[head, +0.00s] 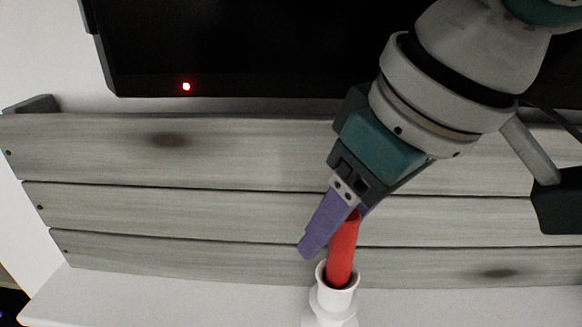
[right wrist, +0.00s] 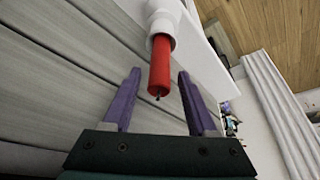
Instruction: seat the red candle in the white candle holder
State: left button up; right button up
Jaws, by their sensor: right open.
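The red candle (head: 343,249) stands in the white candle holder (head: 332,302), its lower end inside the holder's cup, and leans slightly in the head view. The right wrist view shows the candle (right wrist: 160,70) with its wick end toward me and its other end in the holder (right wrist: 163,22). My right gripper (right wrist: 158,88) is open, with its purple fingers on either side of the candle's wick end and a visible gap to each. In the head view the right gripper (head: 331,235) comes down from the upper right over the candle. My left gripper is not in view.
The holder stands on a white shelf (head: 190,302) in front of grey wooden planks (head: 200,208). A black screen (head: 230,50) with a red light is above the planks. The shelf left of the holder is clear. The right wrist view shows a white curtain (right wrist: 275,110).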

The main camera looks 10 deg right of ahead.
jog(key=v, duration=1.2)
jog(key=s+a+f+y, duration=0.25)
jog(key=a+f, duration=0.25)
jog(key=f, duration=0.4)
jog(key=s+d+f+m+h, duration=0.3)
jog(key=s+d+f+h, duration=0.1)
jog(key=s+d+f, duration=0.5)
jog(key=shift+s+d+f, duration=0.35)
jog(key=shift+d+f, duration=0.6)
jog(key=shift+d, duration=0.15)
notch_tip(320, 180, up, 26)
jog(key=p, duration=2.6)
jog(key=shift+f, duration=0.2)
